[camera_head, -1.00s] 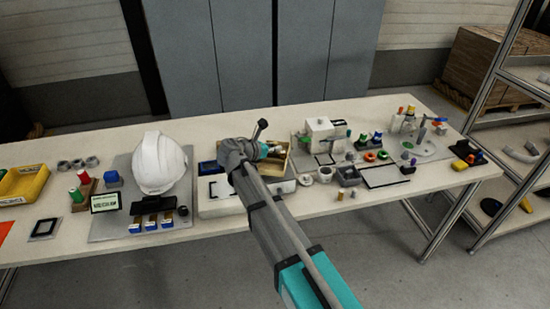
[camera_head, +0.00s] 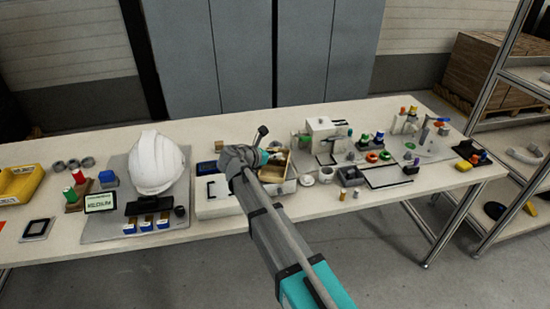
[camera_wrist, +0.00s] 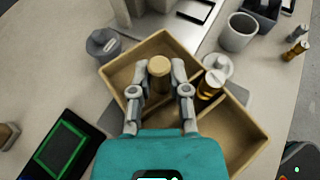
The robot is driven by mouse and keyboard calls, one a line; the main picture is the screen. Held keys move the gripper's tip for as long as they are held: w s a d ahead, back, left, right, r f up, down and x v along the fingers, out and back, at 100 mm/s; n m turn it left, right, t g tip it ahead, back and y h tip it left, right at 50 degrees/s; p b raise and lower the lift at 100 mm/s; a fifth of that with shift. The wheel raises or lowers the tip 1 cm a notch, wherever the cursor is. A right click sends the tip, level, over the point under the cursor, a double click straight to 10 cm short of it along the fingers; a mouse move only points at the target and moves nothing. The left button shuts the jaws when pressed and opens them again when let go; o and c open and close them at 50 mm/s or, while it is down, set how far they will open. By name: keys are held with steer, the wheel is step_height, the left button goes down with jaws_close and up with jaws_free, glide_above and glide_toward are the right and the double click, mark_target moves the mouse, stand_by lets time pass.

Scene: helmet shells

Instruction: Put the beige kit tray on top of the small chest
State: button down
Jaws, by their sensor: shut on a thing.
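The beige kit tray (camera_head: 292,172) is an open tray with divided compartments; it fills the middle of the wrist view (camera_wrist: 222,150). My gripper (camera_wrist: 159,80) is shut on a tan round-topped post that rises from the middle of the tray. In the head view my gripper (camera_head: 268,158) and arm hide part of the tray. An amber bottle (camera_wrist: 209,86) stands in the tray. Whether the tray touches what is under it, I cannot tell.
A white cup (camera_wrist: 238,33) and lidded grey pot (camera_wrist: 103,43) stand near the tray. The white helmet (camera_head: 157,163) is to the left. Several small parts crowd the table around the chest. A black tablet with a green frame (camera_wrist: 62,145) lies nearby.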

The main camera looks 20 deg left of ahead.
steer(key=shift+f, duration=0.15)
steer(key=c, duration=0.6)
jaws_free()
steer(key=shift+r, duration=0.25)
steer(key=p+v, duration=0.4)
steer(key=v, duration=0.8)
steer(key=shift+p, duration=0.35)
steer(key=shift+f, duration=0.15)
